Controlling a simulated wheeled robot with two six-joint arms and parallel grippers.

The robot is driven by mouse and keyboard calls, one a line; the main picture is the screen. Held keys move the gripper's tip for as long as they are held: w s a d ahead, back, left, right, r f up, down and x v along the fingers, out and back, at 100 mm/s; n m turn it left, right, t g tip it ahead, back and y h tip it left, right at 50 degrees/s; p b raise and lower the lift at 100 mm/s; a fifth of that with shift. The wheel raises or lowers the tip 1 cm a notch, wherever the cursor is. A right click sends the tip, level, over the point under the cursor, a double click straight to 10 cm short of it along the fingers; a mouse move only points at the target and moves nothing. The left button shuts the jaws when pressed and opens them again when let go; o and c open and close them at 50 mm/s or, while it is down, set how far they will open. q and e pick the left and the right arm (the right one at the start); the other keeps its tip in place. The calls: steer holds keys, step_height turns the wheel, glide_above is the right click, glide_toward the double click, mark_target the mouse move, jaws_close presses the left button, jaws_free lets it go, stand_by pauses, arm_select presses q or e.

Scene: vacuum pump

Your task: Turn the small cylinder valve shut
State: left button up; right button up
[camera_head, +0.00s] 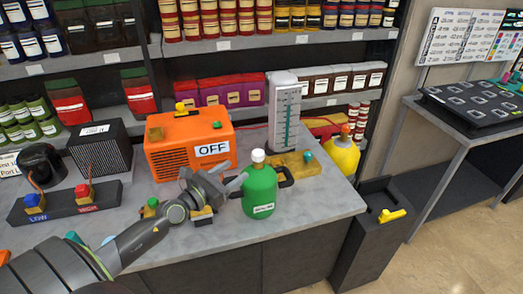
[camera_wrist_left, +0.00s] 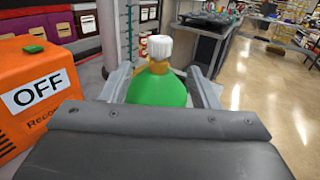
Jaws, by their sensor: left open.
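A small green cylinder (camera_head: 259,190) with a white valve cap (camera_head: 258,155) stands upright near the bench's front edge. In the left wrist view the green cylinder (camera_wrist_left: 158,90) and its white valve (camera_wrist_left: 161,46) are straight ahead, with a brass-coloured neck between them. My left gripper (camera_head: 236,185) is open, just left of the green cylinder and lower than the valve. In the left wrist view its fingers (camera_wrist_left: 159,78) frame the green shoulder from both sides; I cannot tell if they touch it. The white valve is not gripped. My right gripper is out of view.
An orange machine (camera_head: 188,146) marked OFF stands left behind the gripper. A white gauge panel (camera_head: 284,110) and a brass block (camera_head: 290,167) are behind the cylinder. A yellow cylinder (camera_head: 342,155) stands to the right. A dark bin (camera_head: 371,235) stands beside the bench.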

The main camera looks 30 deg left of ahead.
mark_target(262, 153)
arm_select(q)
steer(key=w, duration=0.4)
steer(key=w+d, duration=0.1)
steer(key=w, duration=0.3)
steer(key=w+d, duration=0.1)
steer(key=w, duration=0.3)
steer(key=shift+w+d, duration=0.1)
steer(key=shift+w, duration=0.1)
